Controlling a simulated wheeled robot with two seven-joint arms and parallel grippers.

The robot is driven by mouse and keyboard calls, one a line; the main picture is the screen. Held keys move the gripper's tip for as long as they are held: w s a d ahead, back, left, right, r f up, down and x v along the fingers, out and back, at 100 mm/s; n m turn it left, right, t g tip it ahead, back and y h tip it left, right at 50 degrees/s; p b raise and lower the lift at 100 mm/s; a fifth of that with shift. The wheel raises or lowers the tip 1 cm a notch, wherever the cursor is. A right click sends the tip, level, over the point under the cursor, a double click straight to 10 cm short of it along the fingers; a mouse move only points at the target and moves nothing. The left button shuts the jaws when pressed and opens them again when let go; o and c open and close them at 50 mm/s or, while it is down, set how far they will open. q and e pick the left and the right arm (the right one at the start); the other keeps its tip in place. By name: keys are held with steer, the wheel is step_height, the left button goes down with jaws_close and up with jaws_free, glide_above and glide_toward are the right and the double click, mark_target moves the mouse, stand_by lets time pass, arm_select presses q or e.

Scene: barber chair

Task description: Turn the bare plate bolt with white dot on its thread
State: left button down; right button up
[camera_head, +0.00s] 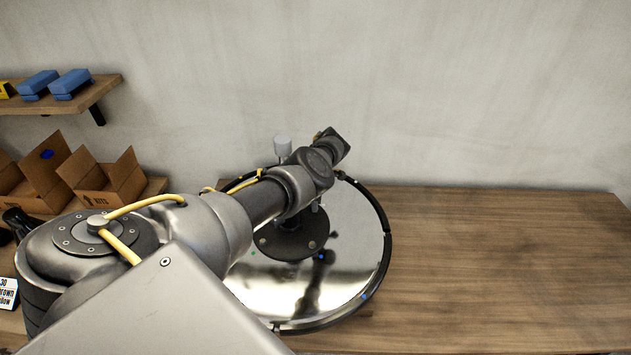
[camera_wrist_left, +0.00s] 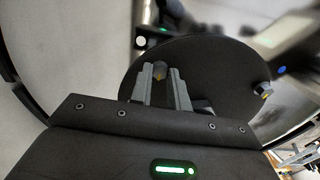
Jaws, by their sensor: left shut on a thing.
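In the left wrist view a dark round plate (camera_wrist_left: 210,65) fills the middle, with my left gripper (camera_wrist_left: 160,76) over it. Its two grey fingers are shut on a plate bolt (camera_wrist_left: 159,70) with a yellowish top. Another plate bolt (camera_wrist_left: 264,90) stands at the plate's right edge. In the head view the plate (camera_head: 285,240) sits on the chrome disc (camera_head: 350,235); my left arm reaches over it and hides the held bolt and the white dot. My right gripper does not show.
A green dot (camera_head: 253,253) and a blue dot (camera_head: 364,297) mark the disc. A pale grey cylinder (camera_head: 282,146) rises behind my arm. Open cardboard boxes (camera_head: 104,177) and a shelf (camera_head: 62,93) with blue packets are at left. The wooden table (camera_head: 500,260) is clear at right.

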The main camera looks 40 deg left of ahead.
arm_select(q)
steer(key=c, duration=1.3)
jaws_free()
steer(key=shift+c, duration=0.2)
steer(key=shift+r, duration=0.1)
step_height(320, 180, up, 6)
steer(key=shift+w+f+p, duration=0.15)
steer(key=shift+f+p, duration=0.1)
steer(key=shift+p, duration=0.25)
steer(key=shift+a+r+p, duration=0.1)
steer(key=shift+r+p, duration=2.1)
steer(key=shift+r, duration=0.4)
